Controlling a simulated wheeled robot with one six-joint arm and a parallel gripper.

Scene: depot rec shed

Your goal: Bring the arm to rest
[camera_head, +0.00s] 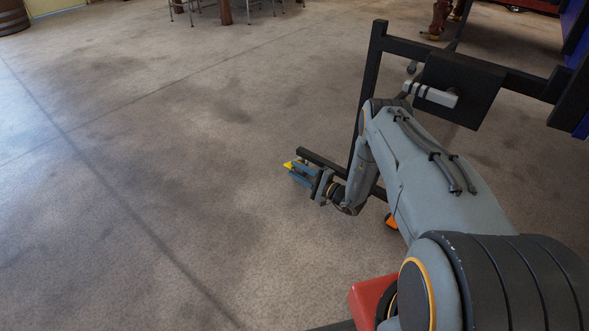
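My grey arm reaches out from the lower right of the head view, bent at the elbow, with its end low over the floor. My gripper (299,173) has blue parts and points left. A small patch of yellow shows at its tip; I cannot tell whether it is part of the finger or a separate thing. The gap between the fingers is too small to make out. Open concrete floor (150,190) lies beyond the gripper.
A black metal frame (367,95) with a post, bars and a grey handle (432,95) stands close behind my arm. Chair legs (247,10) show at the top, a barrel (12,17) at top left. The left and middle floor is clear.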

